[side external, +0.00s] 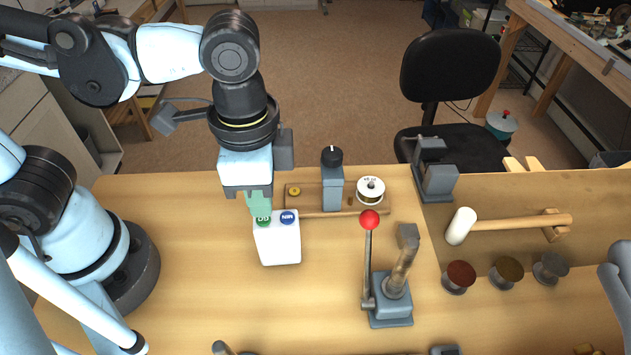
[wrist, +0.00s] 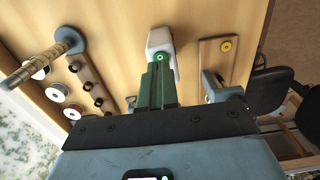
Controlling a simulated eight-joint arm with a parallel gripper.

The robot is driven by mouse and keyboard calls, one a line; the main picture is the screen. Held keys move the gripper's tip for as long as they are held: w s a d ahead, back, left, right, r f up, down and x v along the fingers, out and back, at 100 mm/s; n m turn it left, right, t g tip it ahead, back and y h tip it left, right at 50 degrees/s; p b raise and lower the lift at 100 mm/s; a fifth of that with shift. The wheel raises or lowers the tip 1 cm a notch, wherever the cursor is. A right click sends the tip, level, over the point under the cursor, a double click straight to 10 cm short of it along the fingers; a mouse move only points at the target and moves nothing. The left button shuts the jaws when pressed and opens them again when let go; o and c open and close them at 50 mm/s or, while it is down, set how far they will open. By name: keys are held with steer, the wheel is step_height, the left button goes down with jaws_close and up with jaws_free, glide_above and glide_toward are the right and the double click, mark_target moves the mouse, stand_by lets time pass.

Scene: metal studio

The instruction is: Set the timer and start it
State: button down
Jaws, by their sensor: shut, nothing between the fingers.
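The timer (side external: 279,248) is a white box standing on the wooden bench. Its sloped top has a green button (side external: 263,219), whose label seems to read GO, and a blue button (side external: 288,217) marked MIN. My gripper (side external: 262,208) is shut and empty, pointing down with its green fingertips right over the green button, partly covering it. I cannot tell whether they touch or press it. In the wrist view the timer (wrist: 160,38) lies just beyond the fingertips, with the green button (wrist: 160,57) at their end. The blue button is hidden there. No display is visible on the timer.
Behind the timer is a wooden board (side external: 312,213) with a black-knobbed grey block (side external: 332,187) and a white spool (side external: 371,191). The bench left of the timer is clear.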

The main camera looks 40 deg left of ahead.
mark_target(265, 219)
steer(key=shift+r, duration=2.85)
